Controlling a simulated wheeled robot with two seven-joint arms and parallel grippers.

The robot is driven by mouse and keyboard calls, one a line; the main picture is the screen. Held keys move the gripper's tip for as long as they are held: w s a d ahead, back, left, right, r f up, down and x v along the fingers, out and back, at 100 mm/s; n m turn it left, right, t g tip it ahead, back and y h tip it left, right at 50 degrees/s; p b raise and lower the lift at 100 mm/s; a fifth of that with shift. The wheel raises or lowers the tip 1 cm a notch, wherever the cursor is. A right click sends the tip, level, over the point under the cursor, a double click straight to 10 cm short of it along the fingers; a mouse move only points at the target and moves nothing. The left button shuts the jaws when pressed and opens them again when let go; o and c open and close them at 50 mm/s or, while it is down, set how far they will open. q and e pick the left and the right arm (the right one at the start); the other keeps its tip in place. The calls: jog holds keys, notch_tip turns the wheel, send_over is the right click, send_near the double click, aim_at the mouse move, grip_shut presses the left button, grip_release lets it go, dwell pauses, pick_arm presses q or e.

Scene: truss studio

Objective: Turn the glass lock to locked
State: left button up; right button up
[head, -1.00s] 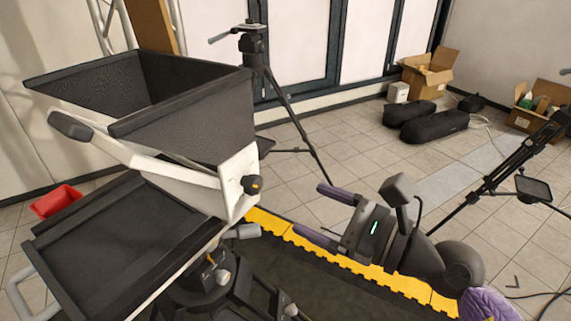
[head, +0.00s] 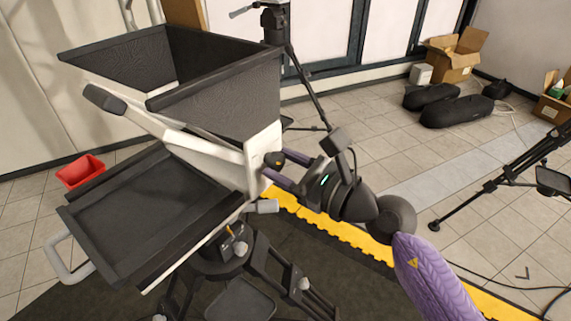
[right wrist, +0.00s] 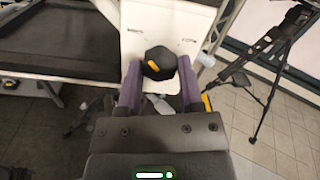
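The glass lock (head: 274,160) is a dark knob with a small yellow mark, on the white side plate of the hooded rig. In the right wrist view the knob (right wrist: 159,63) sits between the two purple fingertips of my right gripper (right wrist: 160,75), one on each side. Any gap to the fingers is very narrow, and I see no clear grip on it. In the head view my right gripper (head: 275,164) reaches the plate from the right, its fingers apart around the knob. The fingers partly hide the knob there. My left gripper is in neither view.
The black hood (head: 215,105) and flat black tray (head: 150,215) lie left of the knob. A tripod (head: 305,85) stands behind. A red bin (head: 80,171) is at left. Yellow-edged matting (head: 340,233) lies below.

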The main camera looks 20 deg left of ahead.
grip_shut()
jog(key=shift+m+p, duration=0.5)
jog(key=shift+r+m+p, duration=0.15)
jog(key=shift+m+p, duration=0.75)
jog(key=shift+m, duration=0.3)
jog(key=m+p, duration=0.1)
jog(key=m, duration=0.1)
jog(key=shift+m+p, duration=0.3)
jog(key=shift+p, duration=0.1)
jog(key=shift+m+p, duration=0.6)
jog(key=shift+m, duration=0.4)
jog(key=m+p, duration=0.3)
jog(key=m, duration=0.2)
pick_arm(q)
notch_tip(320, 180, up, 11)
jog(key=p, duration=0.2)
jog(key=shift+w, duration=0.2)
pick_arm(e)
jog(key=shift+m, duration=2.4)
